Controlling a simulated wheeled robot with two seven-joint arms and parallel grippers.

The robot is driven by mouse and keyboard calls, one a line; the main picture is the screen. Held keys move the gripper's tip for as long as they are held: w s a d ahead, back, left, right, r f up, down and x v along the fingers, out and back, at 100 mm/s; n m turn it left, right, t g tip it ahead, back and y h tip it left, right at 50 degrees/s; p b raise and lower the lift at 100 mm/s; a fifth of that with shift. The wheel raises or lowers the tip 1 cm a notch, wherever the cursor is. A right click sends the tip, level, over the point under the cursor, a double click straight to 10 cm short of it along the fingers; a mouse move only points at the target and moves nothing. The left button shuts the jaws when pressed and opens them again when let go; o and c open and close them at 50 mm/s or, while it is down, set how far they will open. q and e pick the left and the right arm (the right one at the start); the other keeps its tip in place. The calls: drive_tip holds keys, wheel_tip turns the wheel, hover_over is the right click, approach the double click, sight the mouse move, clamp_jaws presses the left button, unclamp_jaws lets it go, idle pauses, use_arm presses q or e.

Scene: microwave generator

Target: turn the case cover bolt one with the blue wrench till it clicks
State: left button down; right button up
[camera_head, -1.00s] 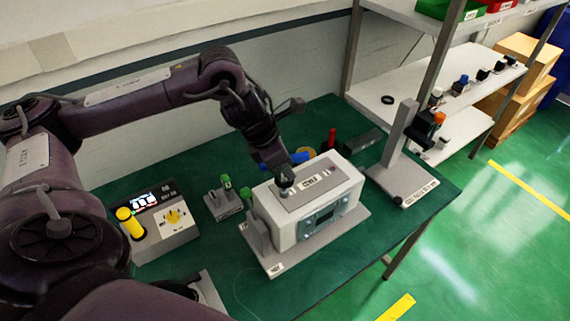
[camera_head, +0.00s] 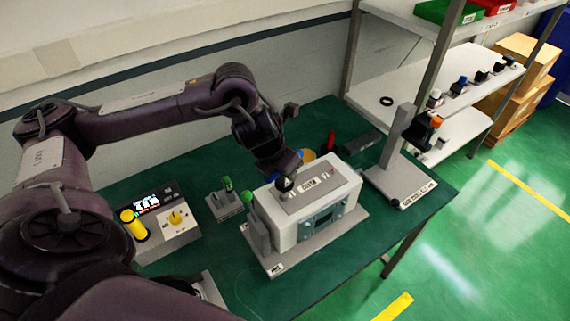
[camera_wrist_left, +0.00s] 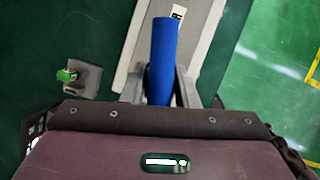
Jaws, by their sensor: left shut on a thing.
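My left gripper (camera_head: 284,181) is over the left end of the case's top cover, shut on the blue wrench (camera_head: 272,176). The wrist mostly hides the wrench in the head view. In the left wrist view the blue handle (camera_wrist_left: 163,60) stands out between the fingers. The light grey case (camera_head: 285,232) sits on a grey base plate, with a labelled grey cover (camera_head: 320,183) on top. Bolt one and the wrench's working end cannot be made out, so I cannot tell whether they touch. My right gripper is not in view.
A control box (camera_head: 174,222) with a yellow knob and a yellow cylinder stands left. A small grey block with green-topped parts (camera_head: 225,203) is between it and the case. A grey post stand (camera_head: 400,180) is right. The green table's front right is clear.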

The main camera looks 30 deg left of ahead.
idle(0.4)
use_arm(q)
drive_tip(key=shift+f+b, duration=0.15)
drive_tip(key=shift+b, duration=0.25)
drive_tip(key=shift+m+b, duration=0.4)
drive_tip(key=shift+m+h+b, duration=0.6)
drive_tip(key=shift+m+b, duration=0.45)
drive_tip(key=shift+m, duration=0.05)
drive_tip(key=shift+m+g+b, duration=0.3)
drive_tip(key=shift+m, duration=0.4)
drive_tip(key=shift+h, duration=0.3)
drive_tip(key=shift+s+r, duration=0.1)
drive_tip(key=shift+r, duration=0.1)
drive_tip(key=shift+d+r+n+y+p, duration=0.1)
drive_tip(key=shift+n+y+p, duration=0.4)
drive_tip(key=shift+n, duration=0.4)
drive_tip(key=shift+n+p, duration=0.35)
drive_tip(key=shift+n, duration=0.45)
